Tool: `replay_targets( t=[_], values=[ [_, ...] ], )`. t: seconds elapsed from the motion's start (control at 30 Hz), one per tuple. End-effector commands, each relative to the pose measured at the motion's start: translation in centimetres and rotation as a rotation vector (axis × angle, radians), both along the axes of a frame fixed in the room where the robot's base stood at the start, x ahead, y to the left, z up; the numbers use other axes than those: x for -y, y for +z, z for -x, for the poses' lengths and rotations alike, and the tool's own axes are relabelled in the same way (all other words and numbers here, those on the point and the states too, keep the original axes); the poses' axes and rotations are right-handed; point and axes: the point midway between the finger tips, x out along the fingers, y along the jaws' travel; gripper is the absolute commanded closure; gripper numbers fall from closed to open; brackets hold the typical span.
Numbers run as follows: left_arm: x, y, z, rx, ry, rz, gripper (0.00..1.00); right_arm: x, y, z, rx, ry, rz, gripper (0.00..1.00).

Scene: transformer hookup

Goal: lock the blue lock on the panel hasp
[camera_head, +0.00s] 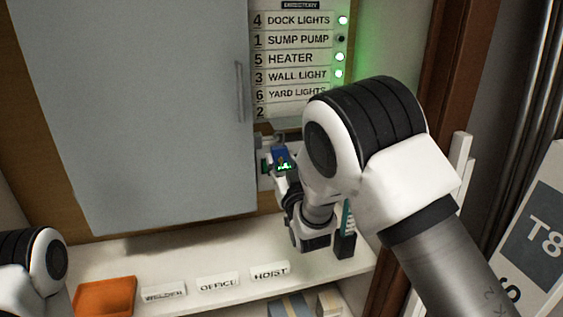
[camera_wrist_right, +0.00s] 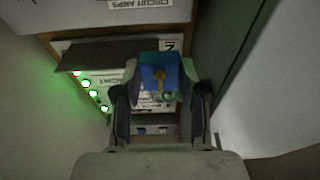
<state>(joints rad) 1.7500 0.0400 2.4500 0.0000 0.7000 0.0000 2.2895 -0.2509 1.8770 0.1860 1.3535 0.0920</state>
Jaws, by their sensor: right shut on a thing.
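The blue lock (camera_head: 281,155) is between the fingertips of my right gripper (camera_head: 282,165), in front of the wall just right of the grey panel door (camera_head: 130,110). In the right wrist view the blue lock (camera_wrist_right: 160,66) fills the gap between the two fingers, with a brass-coloured piece on its near face. My right gripper is shut on it. I cannot make out the panel hasp clearly, nor whether the lock touches it. Only a part of my left arm shows at lower left; its gripper is out of view.
A labelled directory board (camera_head: 297,60) with several green lights is above the lock. A dark flat plate (camera_wrist_right: 105,54) juts out near it. Below, a white shelf (camera_head: 200,255) holds an orange tray (camera_head: 104,297) and name tags. A brown post (camera_head: 450,70) stands at right.

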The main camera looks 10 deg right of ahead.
Motion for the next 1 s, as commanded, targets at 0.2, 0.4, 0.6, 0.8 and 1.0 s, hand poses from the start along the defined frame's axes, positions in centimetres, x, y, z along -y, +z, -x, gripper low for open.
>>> replay_targets(
  t=[0.2, 0.4, 0.6, 0.8, 1.0],
  values=[
    [0.0, -0.2, 0.0, 0.0, 0.0, 0.0, 1.0, 0.0, -0.2, 0.0, 0.001, 0.0, 0.0, 0.45],
    [0.0, -0.2, 0.0, 0.0, 0.0, 0.0, 1.0, 0.0, -0.2, 0.0, 0.001, 0.0, 0.0, 0.3],
    [0.0, -0.2, 0.0, 0.0, 0.0, 0.0, 1.0, 0.0, -0.2, 0.2, 0.0, 0.0, 0.0, 0.3],
    [0.0, -0.3, 0.0, 0.0, 0.0, 0.0, 1.0, 0.0, -0.3, 2.0, -0.001, 0.001, 0.001, 0.3],
    [0.0, -0.5, 0.0, 0.0, 0.0, 0.0, 1.0, 0.1, -0.3, 3.9, -0.001, 0.0, 0.0, 0.3]
  ],
)
